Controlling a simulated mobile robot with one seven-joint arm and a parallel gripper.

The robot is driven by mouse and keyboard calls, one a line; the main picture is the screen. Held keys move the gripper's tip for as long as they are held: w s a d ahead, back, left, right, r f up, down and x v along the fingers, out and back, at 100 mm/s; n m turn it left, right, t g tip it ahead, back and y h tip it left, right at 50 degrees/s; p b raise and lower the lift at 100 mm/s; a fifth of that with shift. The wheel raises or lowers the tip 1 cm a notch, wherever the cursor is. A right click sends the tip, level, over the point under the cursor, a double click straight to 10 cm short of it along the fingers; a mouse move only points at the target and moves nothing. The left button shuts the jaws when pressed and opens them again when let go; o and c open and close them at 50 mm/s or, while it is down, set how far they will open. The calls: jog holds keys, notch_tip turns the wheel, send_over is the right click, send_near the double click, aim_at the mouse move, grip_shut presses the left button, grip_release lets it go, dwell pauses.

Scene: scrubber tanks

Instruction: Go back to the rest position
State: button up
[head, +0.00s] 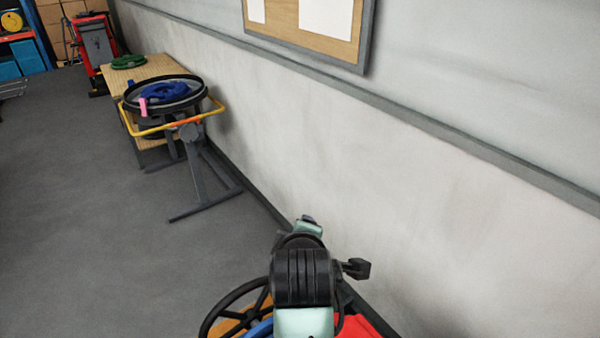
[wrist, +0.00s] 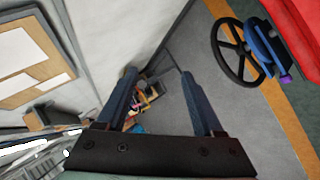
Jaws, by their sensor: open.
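My gripper (wrist: 158,74) is open in the wrist view, its two dark blue fingers spread apart with nothing between them. Beyond the fingers are grey floor, the foot of the wall and a small, distant cluster of things. In the head view my arm rises from the bottom middle and points away along the wall; its links hide the gripper's fingers there. No held object shows.
A red machine (wrist: 297,25) with a black steering wheel (wrist: 236,50) is close by at right; its wheel (head: 213,322) also shows in the head view. The wall (head: 330,150) runs along the right. A round-topped stand (head: 190,165) and wooden table (head: 150,68) stand ahead. Floor at left is clear.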

notch_tip(320, 180, up, 26)
jog(key=s+m+t+b, duration=0.2)
jog(key=s+m+t, duration=0.1)
jog(key=m+t, duration=0.6)
jog(key=s+r+m+t+b, duration=0.1)
jog(key=s+r+m+t, duration=0.4)
jog(key=s+r, duration=0.8)
notch_tip(320, 180, up, 3)
jog(key=t, duration=0.2)
jog(key=shift+s+t, duration=0.15)
jog(key=shift+t, duration=0.25)
jog(key=shift+s+r, duration=0.2)
jog(key=shift+s, duration=0.1)
jog(key=shift+c, duration=1.3)
jog(key=shift+s, duration=0.1)
jog(key=shift+c, duration=0.2)
